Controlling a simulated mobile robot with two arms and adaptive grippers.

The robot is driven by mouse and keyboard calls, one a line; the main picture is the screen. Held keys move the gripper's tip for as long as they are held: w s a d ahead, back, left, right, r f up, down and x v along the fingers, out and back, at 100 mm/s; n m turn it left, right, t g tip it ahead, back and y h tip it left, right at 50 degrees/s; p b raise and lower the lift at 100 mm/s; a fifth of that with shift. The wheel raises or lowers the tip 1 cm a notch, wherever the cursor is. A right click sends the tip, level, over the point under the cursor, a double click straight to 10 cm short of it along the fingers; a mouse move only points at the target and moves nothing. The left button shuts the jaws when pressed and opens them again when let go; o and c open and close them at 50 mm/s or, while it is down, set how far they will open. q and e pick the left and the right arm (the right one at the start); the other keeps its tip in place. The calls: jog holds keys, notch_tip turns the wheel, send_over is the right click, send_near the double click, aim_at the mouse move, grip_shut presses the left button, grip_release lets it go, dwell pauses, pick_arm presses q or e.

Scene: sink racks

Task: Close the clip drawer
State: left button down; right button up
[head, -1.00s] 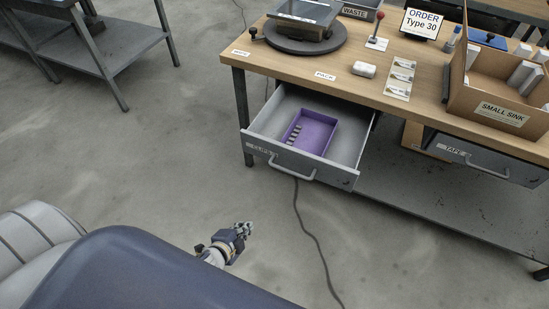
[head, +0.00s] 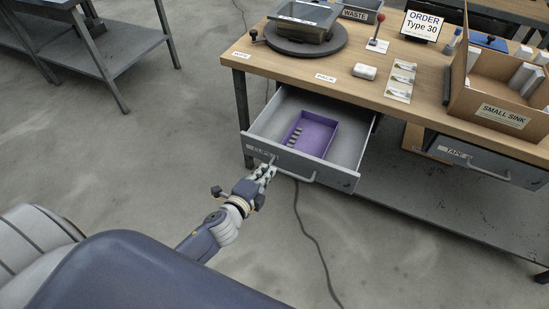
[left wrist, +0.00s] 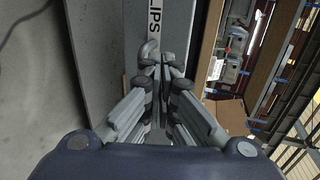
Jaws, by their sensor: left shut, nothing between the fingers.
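The clip drawer (head: 335,176) is a grey drawer pulled out from under the wooden workbench, holding a purple tray (head: 316,134) with several small dark clips. Its front carries a label and a bar handle (head: 297,177). My left gripper (head: 265,170) is shut and empty at the left part of the drawer front, near the left end of the handle. In the left wrist view the fingertips (left wrist: 160,68) are close to the drawer front (left wrist: 165,20), beside the curved handle end (left wrist: 149,50). I cannot tell if they touch. My right gripper is not in view.
A tape drawer (head: 485,163) sits further right under the bench. On the bench are a turntable (head: 303,45), a white roll (head: 364,71), clip cards (head: 400,80) and a cardboard box (head: 500,112). A cable (head: 312,240) lies on the open floor.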

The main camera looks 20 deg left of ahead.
aim_at(279, 153)
pick_arm(q)
jog(key=x, duration=0.4)
jog(key=r+x, duration=0.1)
jog(key=x, duration=0.1)
jog(key=shift+w, duration=0.3)
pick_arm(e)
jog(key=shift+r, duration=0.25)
